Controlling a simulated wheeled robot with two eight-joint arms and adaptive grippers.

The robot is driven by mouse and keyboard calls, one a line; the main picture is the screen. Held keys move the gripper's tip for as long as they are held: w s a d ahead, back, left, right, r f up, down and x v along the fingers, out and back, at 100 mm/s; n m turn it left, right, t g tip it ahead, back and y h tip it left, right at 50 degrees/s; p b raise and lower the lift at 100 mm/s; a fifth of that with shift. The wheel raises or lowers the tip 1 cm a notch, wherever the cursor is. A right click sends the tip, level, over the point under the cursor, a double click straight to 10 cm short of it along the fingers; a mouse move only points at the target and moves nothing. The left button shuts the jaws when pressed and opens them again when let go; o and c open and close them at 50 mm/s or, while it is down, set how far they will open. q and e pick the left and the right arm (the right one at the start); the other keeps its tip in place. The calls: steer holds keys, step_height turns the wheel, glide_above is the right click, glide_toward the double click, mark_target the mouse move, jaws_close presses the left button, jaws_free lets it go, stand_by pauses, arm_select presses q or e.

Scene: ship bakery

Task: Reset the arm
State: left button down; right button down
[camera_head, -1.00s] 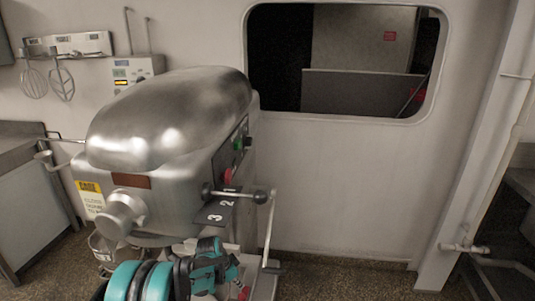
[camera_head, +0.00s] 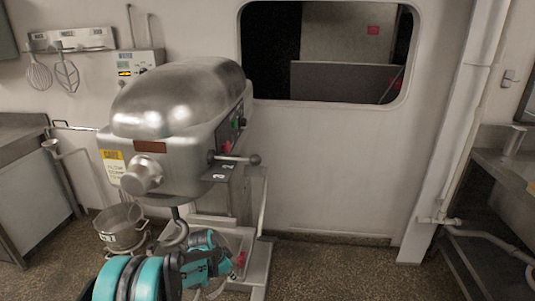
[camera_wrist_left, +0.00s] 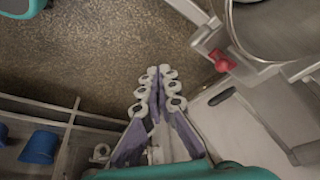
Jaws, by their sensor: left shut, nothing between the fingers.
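My left arm comes in at the bottom of the head view, with teal and black links. In the left wrist view my left gripper (camera_wrist_left: 157,75) has its two purple-and-white fingers together, with nothing between them. It hangs over the brown speckled floor (camera_wrist_left: 85,55), left of the mixer's grey base. In the head view the gripper end is in front of the mixer's lower part, and its fingertips are hard to make out. My right gripper shows in neither view.
A large steel mixer (camera_head: 185,100) stands ahead, with a lever (camera_head: 235,158) on its right side and a metal bowl (camera_head: 120,228) below. Its red knob (camera_wrist_left: 221,60) is near the fingers. Counters stand left (camera_head: 30,185) and right (camera_head: 495,185). Floor (camera_head: 330,270) right of the mixer is clear.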

arm_select(q)
steer(key=s+a+r+n+t+y, duration=0.25)
steer(key=s+r+n, duration=0.25)
steer(key=s+r, duration=1)
steer(key=s+a+r+n+t, duration=0.1)
steer(key=s+r+n, duration=0.1)
steer(key=s, duration=0.5)
steer(key=s+a+r+n+t, duration=0.1)
steer(key=s+n, duration=0.2)
steer(key=s, duration=0.4)
steer(key=shift+a+r, duration=0.25)
steer(key=shift+r, duration=0.1)
steer(key=shift+s+y, duration=0.1)
steer(key=shift+y, duration=0.15)
